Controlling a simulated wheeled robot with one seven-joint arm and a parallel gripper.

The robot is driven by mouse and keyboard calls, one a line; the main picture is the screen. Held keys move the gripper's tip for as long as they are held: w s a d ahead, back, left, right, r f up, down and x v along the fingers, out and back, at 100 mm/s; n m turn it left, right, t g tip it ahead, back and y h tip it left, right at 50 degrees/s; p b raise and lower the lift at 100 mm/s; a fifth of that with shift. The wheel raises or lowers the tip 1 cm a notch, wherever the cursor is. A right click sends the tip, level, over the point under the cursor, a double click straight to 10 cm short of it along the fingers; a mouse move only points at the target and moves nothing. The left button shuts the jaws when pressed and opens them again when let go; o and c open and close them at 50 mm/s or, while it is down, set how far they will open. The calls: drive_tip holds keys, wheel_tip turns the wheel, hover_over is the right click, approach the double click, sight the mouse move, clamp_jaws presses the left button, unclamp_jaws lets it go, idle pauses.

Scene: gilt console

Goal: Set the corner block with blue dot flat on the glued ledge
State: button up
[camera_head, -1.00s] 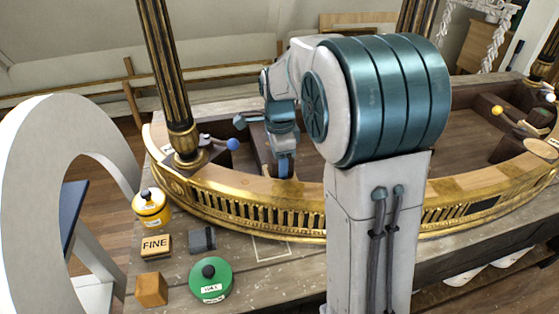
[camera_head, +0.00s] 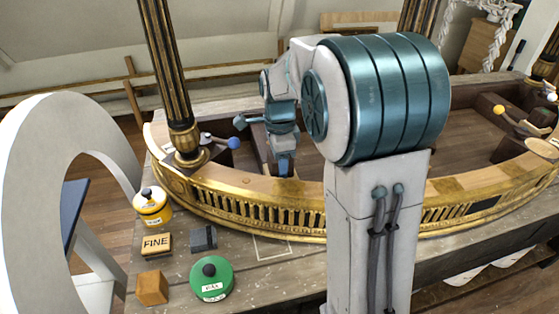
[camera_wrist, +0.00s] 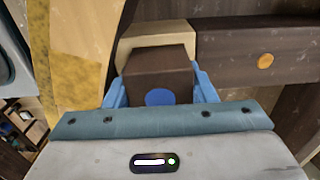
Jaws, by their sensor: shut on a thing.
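The corner block with blue dot (camera_wrist: 158,70) is dark brown and sits between the blue fingers of my gripper (camera_wrist: 160,90) in the wrist view. Its blue dot faces the camera. My gripper is shut on it. A pale tan piece (camera_wrist: 157,33) shows just beyond the block; I cannot tell whether it is the glued ledge or whether the block touches it. In the head view my gripper (camera_head: 284,166) is down at the inner side of the curved gilt rail (camera_head: 235,190), and the block is hidden there.
A dark wood rail with an orange dot (camera_wrist: 265,61) runs right of the block. A black-and-gold column (camera_head: 170,70) and a blue-balled lever (camera_head: 233,143) stand left of my gripper. A yellow pot (camera_head: 151,208), FINE block (camera_head: 156,245), green tin (camera_head: 211,280) and wooden cube (camera_head: 152,289) sit in front.

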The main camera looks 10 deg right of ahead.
drive_tip(key=shift+f, duration=0.1)
idle(0.3)
drive_tip(key=o, duration=1.1)
wheel_tip(320, 180, up, 13)
drive_tip(key=s+f+n+t, duration=0.1)
drive_tip(key=s+f+n, duration=0.2)
drive_tip(key=s+n, duration=0.3)
drive_tip(key=s+f+n+t, duration=0.1)
drive_tip(key=s+f+n, duration=0.2)
drive_tip(key=s+n, duration=0.3)
drive_tip(key=s+f+n+t, duration=0.1)
drive_tip(key=s+f+n, duration=0.3)
drive_tip(key=s, duration=0.5)
drive_tip(key=shift+d+n, duration=0.1)
drive_tip(key=shift+n, duration=0.9)
